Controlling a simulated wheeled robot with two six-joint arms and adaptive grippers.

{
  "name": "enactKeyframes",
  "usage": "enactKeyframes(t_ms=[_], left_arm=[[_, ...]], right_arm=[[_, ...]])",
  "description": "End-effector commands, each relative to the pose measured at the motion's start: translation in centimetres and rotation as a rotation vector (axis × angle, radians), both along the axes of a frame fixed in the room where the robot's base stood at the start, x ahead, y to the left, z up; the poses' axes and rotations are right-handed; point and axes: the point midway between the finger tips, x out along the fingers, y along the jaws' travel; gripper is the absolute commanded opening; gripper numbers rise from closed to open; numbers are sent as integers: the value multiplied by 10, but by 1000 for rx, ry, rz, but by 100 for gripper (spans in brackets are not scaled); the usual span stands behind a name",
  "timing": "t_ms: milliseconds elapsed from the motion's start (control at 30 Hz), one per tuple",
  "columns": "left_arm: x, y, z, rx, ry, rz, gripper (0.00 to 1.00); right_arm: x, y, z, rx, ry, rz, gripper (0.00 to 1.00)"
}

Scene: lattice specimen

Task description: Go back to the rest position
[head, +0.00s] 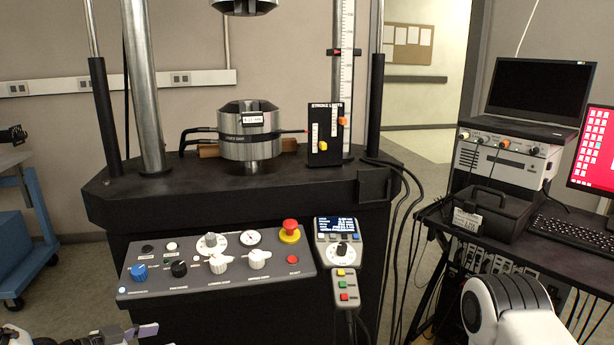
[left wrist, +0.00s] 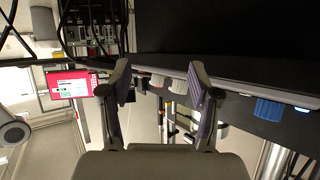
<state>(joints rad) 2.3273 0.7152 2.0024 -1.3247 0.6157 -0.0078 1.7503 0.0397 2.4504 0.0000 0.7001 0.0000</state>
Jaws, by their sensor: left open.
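My left gripper (head: 140,332) shows at the bottom left edge of the head view, low in front of the control panel (head: 130,290). In the left wrist view my left gripper (left wrist: 160,78) has its two fingers spread apart with nothing between them. Past the fingers, the underside and knobs of a panel show, with a blue knob (left wrist: 270,109) at the right. A white and black link of my right arm shows at the lower right of the head view; my right gripper is out of the picture.
A testing machine with a dark base (head: 270,190) stands in the middle. A red emergency button (head: 290,227) and a handheld pendant (head: 338,243) are on its front. At the right a dark cart carries a laptop (head: 540,88) and a keyboard (head: 572,232). A blue cart (head: 12,245) stands at the left.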

Motion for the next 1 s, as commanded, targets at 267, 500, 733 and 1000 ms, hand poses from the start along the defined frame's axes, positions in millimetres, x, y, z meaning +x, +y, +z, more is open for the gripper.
enactKeyframes(t_ms=[267, 500, 733, 1000], left_arm=[[-116, -82, -161, 52, 532, 35, 62], [-255, -104, -242, 181, 948, 248, 62], [-323, -67, -242, 312, 1107, 625, 62], [-321, -59, -155, 316, 1099, 694, 62]], right_arm=[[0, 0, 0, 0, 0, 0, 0], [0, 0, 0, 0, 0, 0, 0], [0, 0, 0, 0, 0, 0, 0], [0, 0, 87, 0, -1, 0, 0]])
